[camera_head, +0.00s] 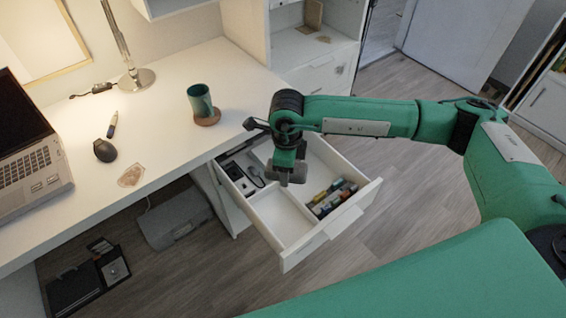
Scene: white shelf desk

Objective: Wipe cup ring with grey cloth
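A brownish ring stain (131,175) lies on the white desk near its front edge. A green cup (199,98) stands upright on a round brown coaster (208,118), apart from the stain. My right gripper (289,177) points down over an open white drawer, to the right of the desk top. Grey shapes show at its tip; I cannot tell whether they are its fingers or grey cloth between them, nor whether it is open or shut. No grey cloth can be made out for certain elsewhere. My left gripper is not in view.
The open drawer (301,250) holds small dark items and several coloured pieces (332,197). The desk between stain and cup is clear.

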